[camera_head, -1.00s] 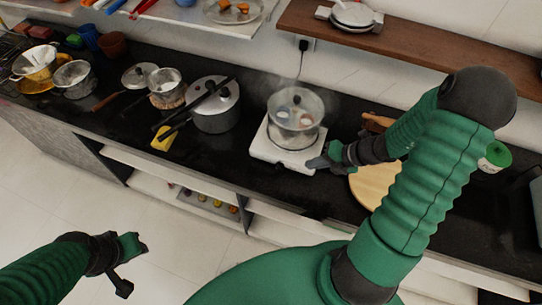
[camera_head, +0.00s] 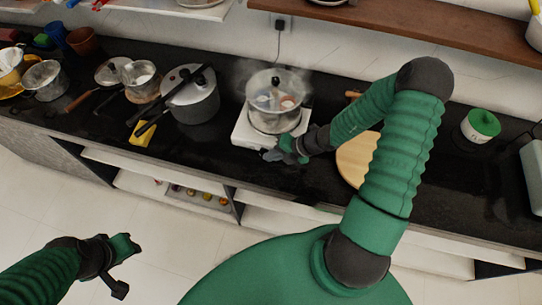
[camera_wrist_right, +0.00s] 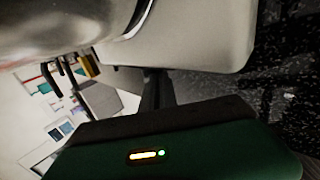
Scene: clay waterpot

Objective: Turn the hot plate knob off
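The white hot plate (camera_head: 241,134) stands on the black counter, with a steaming pot (camera_head: 272,122) under a clear lid on it. My right gripper (camera_head: 272,155) is at the hot plate's front edge, low and close to it. The knob cannot be made out; the gripper covers part of that front side. The right wrist view shows the pale hot plate body (camera_wrist_right: 215,40) and the shiny pot (camera_wrist_right: 60,22) close up above my green gripper housing. My left gripper (camera_head: 126,268) hangs empty over the floor, fingers apart.
A grey pressure cooker (camera_head: 192,103) and a yellow sponge (camera_head: 142,134) are left of the hot plate. A round wooden board (camera_head: 354,160) lies to its right, partly behind my right arm. A green-lidded jar (camera_head: 481,126) stands farther right. A wooden shelf (camera_head: 400,27) is above.

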